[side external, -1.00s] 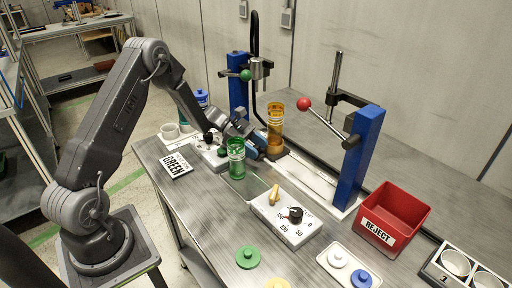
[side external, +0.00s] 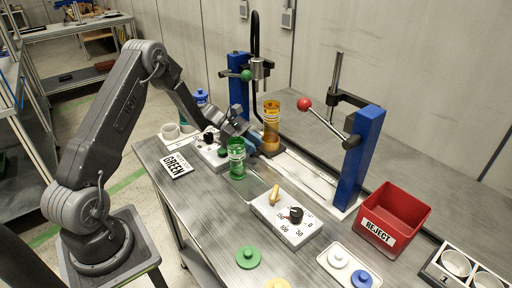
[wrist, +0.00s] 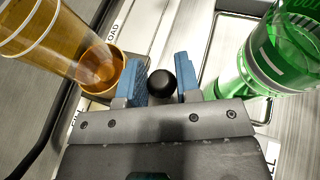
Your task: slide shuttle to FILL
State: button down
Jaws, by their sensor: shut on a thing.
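My gripper (wrist: 161,86) has its blue fingers closed around a black ball knob (wrist: 161,91) in the wrist view. In the side view my gripper (side external: 254,143) is low over the white track (side external: 305,176), and the knob is hidden there. The amber see-through container (side external: 271,121) stands upright in a round holder (side external: 270,148) on the track, just beyond my fingers. It also shows at the left of the wrist view (wrist: 50,35). Part of the word LOAD is printed beside the track in the wrist view.
A green see-through container (side external: 237,158) stands close on the near side of my gripper. A blue post with a green-knobbed lever (side external: 246,75) rises behind; another blue post (side external: 359,158) with a red-knobbed lever stands right. A dial box (side external: 287,217) and red REJECT bin (side external: 393,217) are nearer.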

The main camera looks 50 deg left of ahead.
jog(key=shift+a, duration=1.4)
jog(key=c, duration=0.9)
grip_release()
jog(key=shift+v, duration=3.75)
jog(key=shift+o, duration=0.2)
